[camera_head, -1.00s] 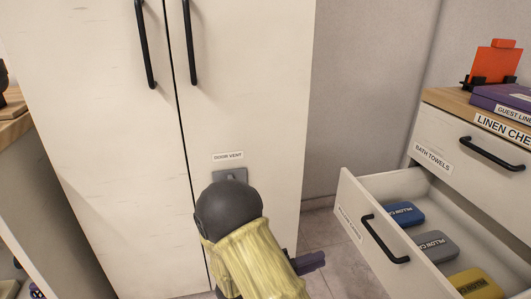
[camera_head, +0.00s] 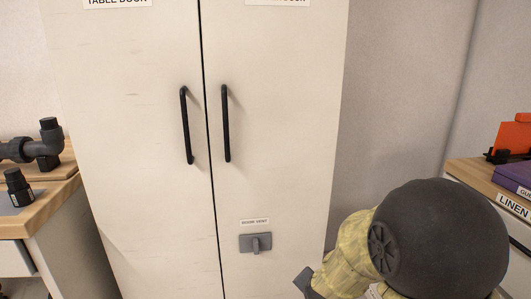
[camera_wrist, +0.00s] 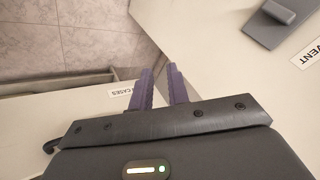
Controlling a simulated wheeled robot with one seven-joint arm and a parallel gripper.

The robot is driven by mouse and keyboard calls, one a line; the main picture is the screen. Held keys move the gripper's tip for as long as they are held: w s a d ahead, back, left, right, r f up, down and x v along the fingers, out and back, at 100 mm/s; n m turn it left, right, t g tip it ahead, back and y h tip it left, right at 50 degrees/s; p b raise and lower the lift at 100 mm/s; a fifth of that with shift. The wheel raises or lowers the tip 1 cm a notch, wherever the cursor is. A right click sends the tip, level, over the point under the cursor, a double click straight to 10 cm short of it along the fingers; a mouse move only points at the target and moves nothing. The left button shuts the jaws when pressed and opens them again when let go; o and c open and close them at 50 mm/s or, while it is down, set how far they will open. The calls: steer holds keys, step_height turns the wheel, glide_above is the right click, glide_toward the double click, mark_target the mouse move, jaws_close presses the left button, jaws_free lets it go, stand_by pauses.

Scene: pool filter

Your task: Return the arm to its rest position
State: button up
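My arm, with a dark round joint and yellow sleeve, fills the lower right of the head view. In the wrist view, my gripper (camera_wrist: 160,70) shows two purple fingers with a narrow gap and nothing between them. The fingers point toward the gap between a pale drawer front (camera_wrist: 85,108), with a label ending in "CASES", and the cabinet. They appear clear of both. In the head view the fingers are mostly hidden behind or below my arm.
A tall white cabinet (camera_head: 140,200) stands ahead, its doors shut, with a grey vent latch (camera_head: 256,243) low on the right door. A wooden counter (camera_head: 60,205) with dark pipe fittings (camera_head: 45,150) is at left. A linen chest (camera_head: 475,172) with an orange item (camera_head: 514,138) is at right.

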steer(key=s+d+r+n+g+p, duration=0.2)
steer(key=s+r+n+g, duration=0.1)
steer(key=s+n, duration=0.3)
steer(key=s+d+r+n+g+p, duration=0.2)
steer(key=s+r+n+p, duration=0.15)
steer(key=s, duration=0.35)
steer(key=w+p+v, duration=0.2)
steer(key=p+v, duration=0.9)
steer(key=p, duration=0.1)
steer(key=w+d+r+p+v, duration=0.1)
steer(key=w+p+v, duration=0.2)
steer(key=p+v, duration=0.9)
steer(key=w+r+p+v, duration=0.1)
steer(key=w+p+v, duration=0.2)
steer(key=p+v, duration=0.9)
steer(key=shift+r+y, duration=0.2)
steer(key=shift+y, duration=0.1)
steer(key=shift+s+d, duration=0.1)
steer(key=shift+d, duration=0.1)
